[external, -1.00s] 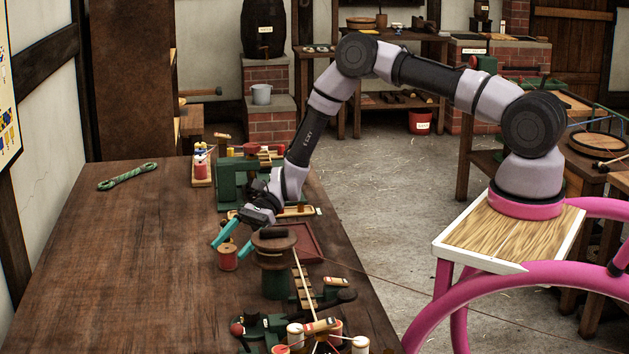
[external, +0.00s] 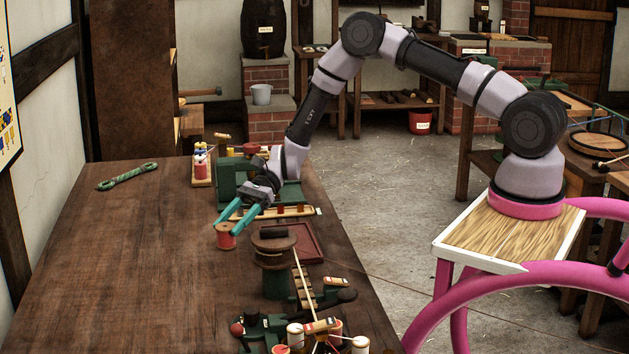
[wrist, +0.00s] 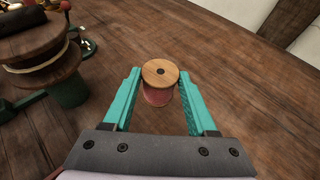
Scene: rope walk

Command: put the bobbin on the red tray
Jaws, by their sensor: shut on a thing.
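The bobbin (external: 226,236) is a small wooden spool with red thread. It is between the teal fingers of my gripper (external: 230,227), which are shut on it, and it appears slightly above the table. In the wrist view the bobbin's round wooden top (wrist: 160,72) shows between the fingertips of my gripper (wrist: 160,85). The red tray (external: 305,240) lies flat on the table to the right of my gripper, partly hidden behind a large wooden spool; its visible floor is bare.
The large wooden spool on a green stand (external: 274,262) stands between the bobbin and the tray's near side. It shows at the wrist view's left (wrist: 38,50). Green machinery (external: 235,180) stands behind. The table's left half is clear except for a green rope hank (external: 127,176).

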